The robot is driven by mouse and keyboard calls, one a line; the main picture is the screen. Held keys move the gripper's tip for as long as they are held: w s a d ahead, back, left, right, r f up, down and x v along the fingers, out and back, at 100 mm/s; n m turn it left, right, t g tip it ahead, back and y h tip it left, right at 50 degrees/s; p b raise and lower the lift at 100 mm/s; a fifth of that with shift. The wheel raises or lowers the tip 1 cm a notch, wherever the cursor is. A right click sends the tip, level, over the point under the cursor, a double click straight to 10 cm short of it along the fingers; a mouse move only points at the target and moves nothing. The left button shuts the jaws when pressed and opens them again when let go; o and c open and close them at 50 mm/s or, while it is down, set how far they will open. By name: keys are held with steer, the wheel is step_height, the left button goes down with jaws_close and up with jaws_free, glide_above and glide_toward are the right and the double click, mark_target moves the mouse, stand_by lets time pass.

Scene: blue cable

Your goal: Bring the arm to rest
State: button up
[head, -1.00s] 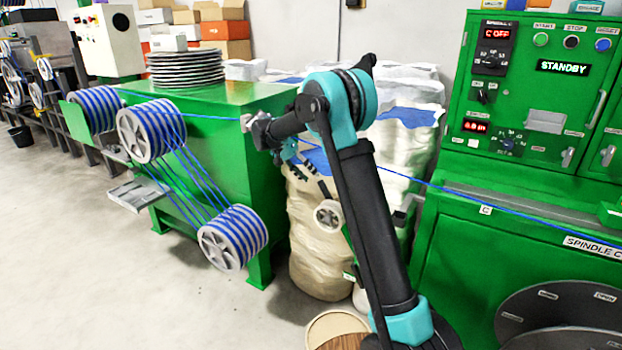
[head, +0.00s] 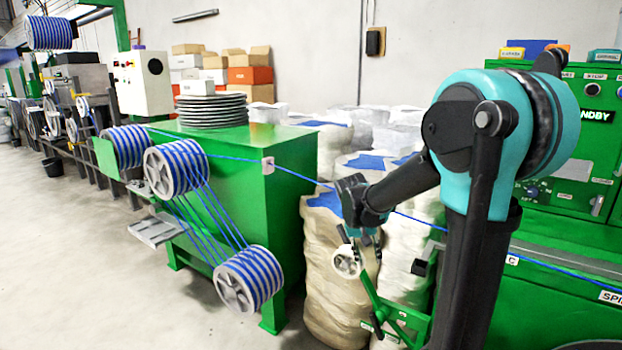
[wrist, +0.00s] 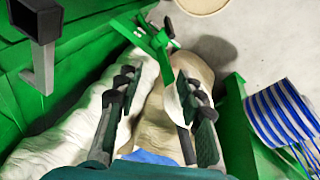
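My arm (head: 480,200), black with teal joints, rises at the right of the head view. It is bent at a high elbow, and its forearm reaches left and toward the sacks. My gripper (wrist: 155,112) shows two dark fingers apart in the wrist view, with nothing clearly held between them. The cable runs from the reels across to the green cabinet, passing behind my arm. I cannot tell whether my arm touches it.
Pale sacks (head: 330,270) stand behind and below my gripper. A white guide wheel (head: 347,261) on a green arm is close to it. A green machine with striped reels (head: 250,280) is at left, a green control cabinet (head: 570,190) at right. Open floor lies at front left.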

steer(key=s+d+f+n+t+y, duration=0.1)
steer(key=s+f, duration=0.3)
steer(key=s, duration=0.6)
steer(key=s+d+f+n+t+y, duration=0.1)
steer(key=s+f, duration=0.3)
steer(key=s, duration=0.5)
steer(key=shift+s+f+y, duration=0.15)
steer(key=shift+s+y, duration=0.25)
steer(key=shift+y, duration=0.2)
